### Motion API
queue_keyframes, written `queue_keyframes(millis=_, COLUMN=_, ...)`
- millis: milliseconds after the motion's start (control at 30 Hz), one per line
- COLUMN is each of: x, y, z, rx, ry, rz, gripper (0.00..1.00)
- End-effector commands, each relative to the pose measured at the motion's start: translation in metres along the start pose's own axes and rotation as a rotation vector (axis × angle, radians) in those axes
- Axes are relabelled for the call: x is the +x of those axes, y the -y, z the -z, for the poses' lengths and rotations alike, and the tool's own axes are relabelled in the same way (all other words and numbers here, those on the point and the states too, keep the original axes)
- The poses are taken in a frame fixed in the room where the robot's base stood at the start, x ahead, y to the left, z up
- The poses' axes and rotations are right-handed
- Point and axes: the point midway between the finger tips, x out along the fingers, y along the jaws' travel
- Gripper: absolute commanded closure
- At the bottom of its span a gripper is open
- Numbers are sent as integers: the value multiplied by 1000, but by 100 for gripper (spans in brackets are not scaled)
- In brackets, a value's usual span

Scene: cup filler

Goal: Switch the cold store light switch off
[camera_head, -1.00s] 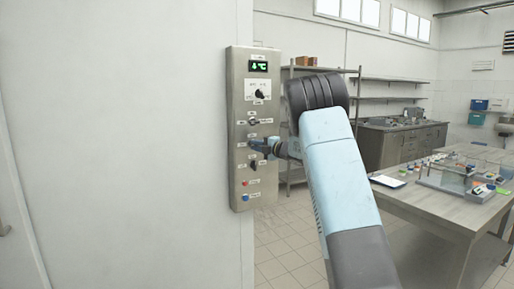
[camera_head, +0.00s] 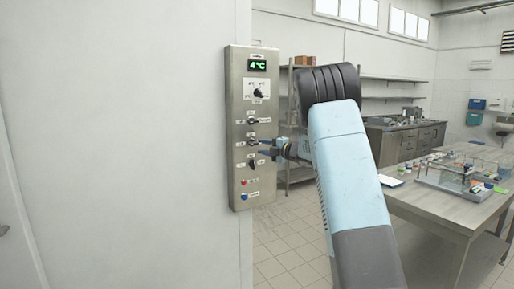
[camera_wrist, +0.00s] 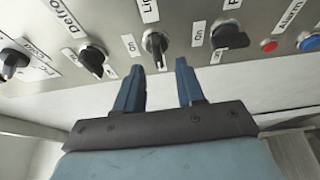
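The steel control panel (camera_head: 235,130) is on the end of the white wall. In the head view my gripper (camera_head: 268,153) is beside the panel's lower half, and the light knob (camera_head: 252,142) is small there.
The defrost knob (camera_wrist: 92,60) and another black knob (camera_wrist: 230,38) flank the light knob. A red button (camera_wrist: 270,45) and a blue button (camera_wrist: 310,43) are farther right. A worktable (camera_head: 425,205) stands at the right in the head view, with open floor between.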

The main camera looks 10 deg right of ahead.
Motion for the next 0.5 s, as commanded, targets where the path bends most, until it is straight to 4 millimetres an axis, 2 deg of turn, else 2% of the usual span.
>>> queue_keyframes(millis=100, x=-26, y=0, z=-1, rx=1, ry=3, rz=0, gripper=62)
queue_keyframes(millis=300, x=-62, y=0, z=0, rx=1, ry=1, rz=0, gripper=62)
queue_keyframes(millis=500, x=-83, y=1, z=0, rx=1, ry=0, rz=0, gripper=62)
